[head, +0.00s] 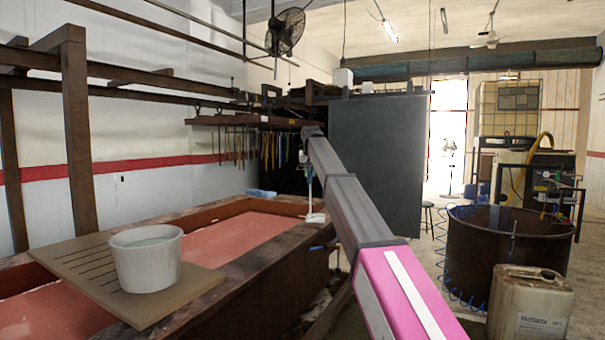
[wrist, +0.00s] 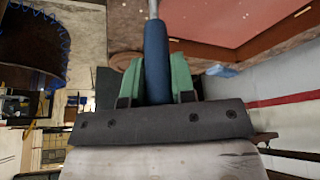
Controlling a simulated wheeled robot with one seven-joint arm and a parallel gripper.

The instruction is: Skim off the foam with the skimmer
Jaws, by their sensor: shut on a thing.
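My gripper (wrist: 157,82) is shut on the blue handle (wrist: 156,55) of the skimmer, between its green fingers. A thin metal shaft (wrist: 153,8) runs out of the handle and leaves the top of the wrist view. In the head view my gripper (head: 308,172) is small, at the far end of my arm, over the right rim of the vat. The skimmer's pale lower end (head: 315,217) shows below it near that rim; I cannot tell whether it touches. The vat holds reddish liquid (head: 205,250) with faint pale specks; foam is hard to make out.
A white bucket (head: 146,268) stands on a slatted board (head: 190,297) across the vat's near end. A rusty frame (head: 75,130) rises at left. A round brown tub (head: 530,240) and a canister (head: 530,305) stand at right.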

